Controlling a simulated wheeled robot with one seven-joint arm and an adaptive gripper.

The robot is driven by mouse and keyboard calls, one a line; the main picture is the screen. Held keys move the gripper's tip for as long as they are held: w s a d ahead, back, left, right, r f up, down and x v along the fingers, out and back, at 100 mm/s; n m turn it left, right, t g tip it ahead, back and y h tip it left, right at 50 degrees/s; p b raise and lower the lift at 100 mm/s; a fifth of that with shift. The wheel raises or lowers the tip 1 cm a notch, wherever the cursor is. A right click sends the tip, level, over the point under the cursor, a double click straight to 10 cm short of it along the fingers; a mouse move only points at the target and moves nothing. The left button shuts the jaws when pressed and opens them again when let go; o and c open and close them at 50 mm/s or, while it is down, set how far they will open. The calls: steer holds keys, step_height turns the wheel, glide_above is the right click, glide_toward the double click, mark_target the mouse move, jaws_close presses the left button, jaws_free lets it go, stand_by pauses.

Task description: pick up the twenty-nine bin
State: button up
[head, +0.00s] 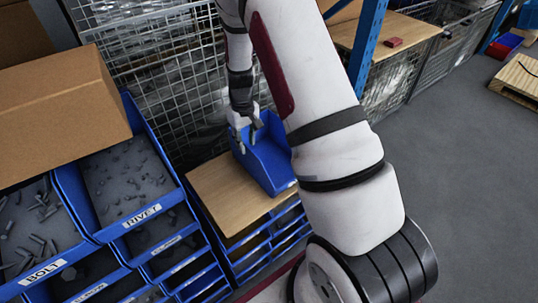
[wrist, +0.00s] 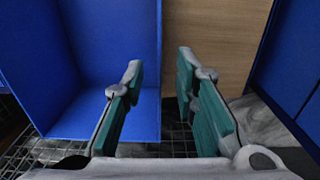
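A blue open-topped bin (head: 272,160) stands on a wooden top in the head view, partly behind my arm. Any number on it is too small or hidden to read. In the wrist view, the bin (wrist: 105,60) fills the left side. My gripper (head: 246,138) is at the bin's rear left end in the head view, pointing down. In the wrist view, my gripper (wrist: 160,66) is open, its two green-padded fingers apart. The bin's right edge shows between the fingers, with one finger over the bin's inside and the other over the wood. I cannot tell whether either finger touches it.
The wooden top (head: 225,195) has bare room left of the bin. Blue bins labelled RIVET (head: 140,217) and BOLT (head: 42,270) hold small parts at left. A cardboard box (head: 60,110) sits above them. A wire mesh panel (head: 150,60) and blue post (head: 367,45) stand behind.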

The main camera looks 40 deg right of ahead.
steer(key=shift+s+f+p, duration=0.15)
steer(key=shift+s+f, duration=0.1)
steer(key=shift+f, duration=1.45)
steer(key=shift+s+f+p, duration=0.15)
steer(key=shift+s+f, duration=0.05)
steer(key=shift+f, duration=1.45)
steer(key=shift+c, duration=0.3)
jaws_close()
